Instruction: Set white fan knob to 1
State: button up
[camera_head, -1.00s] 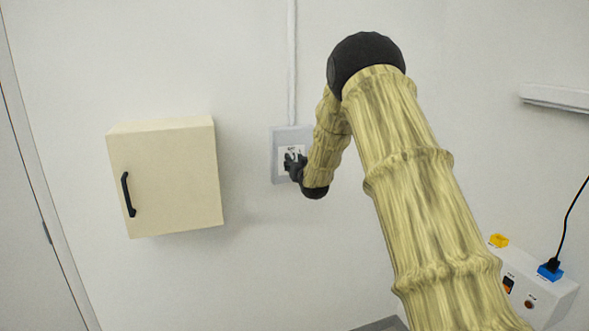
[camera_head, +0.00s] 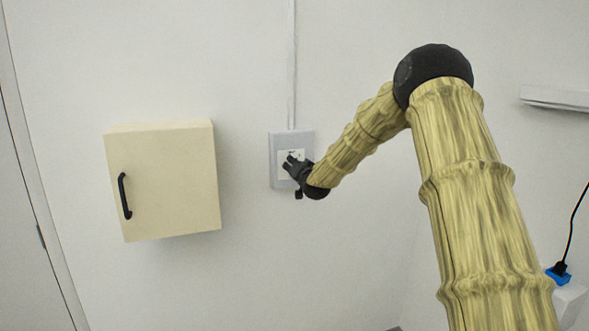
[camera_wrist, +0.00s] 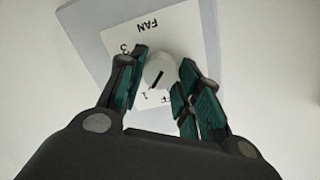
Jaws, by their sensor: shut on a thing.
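The white fan knob (camera_wrist: 160,71) shows in the wrist view between my gripper's (camera_wrist: 163,66) green-padded fingers, which are shut on it. A dark line on the knob slants down-left, its lower end close to the "1" on the label. The label plate (camera_wrist: 180,35) reads "FAN" upside down, with "3" at the left and an "F" below. The knob's grey wall box (camera_head: 277,180) shows in the head view, with my gripper (camera_head: 288,163) in front of it. There my gripper hides the knob.
A cream cabinet (camera_head: 165,185) with a black handle (camera_head: 124,195) hangs to the left. A conduit (camera_head: 292,65) runs up from the switch box. A blue plug (camera_head: 558,275) with a black cable stands at the lower right. Bare wall surrounds the switch.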

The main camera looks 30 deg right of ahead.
jog(key=shift+d, duration=0.1)
jog(key=o, duration=1)
jog(key=shift+o, duration=0.2)
jog(key=shift+s, duration=0.1)
jog(key=v, duration=1.2)
